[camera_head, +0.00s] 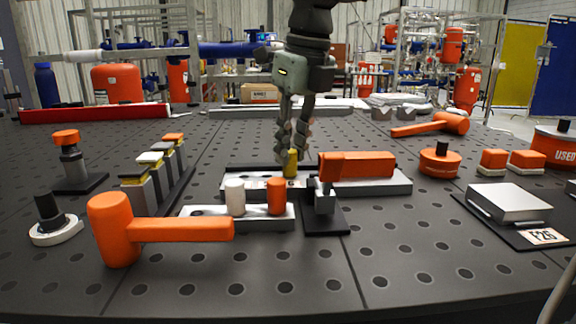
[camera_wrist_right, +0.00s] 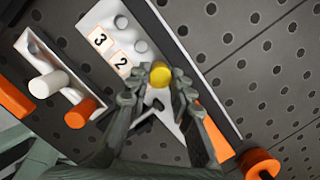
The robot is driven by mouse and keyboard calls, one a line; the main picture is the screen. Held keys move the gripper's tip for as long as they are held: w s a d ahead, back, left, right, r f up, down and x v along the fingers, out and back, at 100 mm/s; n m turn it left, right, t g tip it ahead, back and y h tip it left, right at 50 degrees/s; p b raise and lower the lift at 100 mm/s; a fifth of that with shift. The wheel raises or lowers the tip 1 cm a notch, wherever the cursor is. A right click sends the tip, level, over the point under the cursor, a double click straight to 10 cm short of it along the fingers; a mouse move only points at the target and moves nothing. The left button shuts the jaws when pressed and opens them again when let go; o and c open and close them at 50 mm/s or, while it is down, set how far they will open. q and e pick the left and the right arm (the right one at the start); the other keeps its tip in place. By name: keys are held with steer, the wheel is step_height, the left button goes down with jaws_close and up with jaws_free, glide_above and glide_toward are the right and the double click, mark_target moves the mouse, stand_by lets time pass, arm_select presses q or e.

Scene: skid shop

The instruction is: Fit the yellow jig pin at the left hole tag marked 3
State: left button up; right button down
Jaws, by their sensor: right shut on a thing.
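The yellow jig pin (camera_head: 291,166) is upright between the fingers of my right gripper (camera_head: 292,150), which is shut on it. The pin's round top (camera_wrist_right: 160,75) shows between the fingertips (camera_wrist_right: 157,82) in the right wrist view. It is over the long pale jig plate (camera_head: 395,184); I cannot tell whether it touches it. In the right wrist view, tag 3 (camera_wrist_right: 100,40) and tag 2 (camera_wrist_right: 122,64) lie on the plate (camera_wrist_right: 98,20) up and left of the pin, beside round grey spots. Any further tag is hidden by the gripper. My left gripper is not in view.
A small rack (camera_head: 198,212) in front holds a white pin (camera_head: 235,198) and an orange pin (camera_head: 277,195). An orange-handled clamp (camera_head: 355,165) stands close right of the gripper. An orange mallet (camera_head: 160,230) lies front left.

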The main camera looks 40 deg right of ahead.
mark_target(291, 151)
steer(key=shift+r+p, duration=2.25)
steer(key=shift+r, duration=0.8)
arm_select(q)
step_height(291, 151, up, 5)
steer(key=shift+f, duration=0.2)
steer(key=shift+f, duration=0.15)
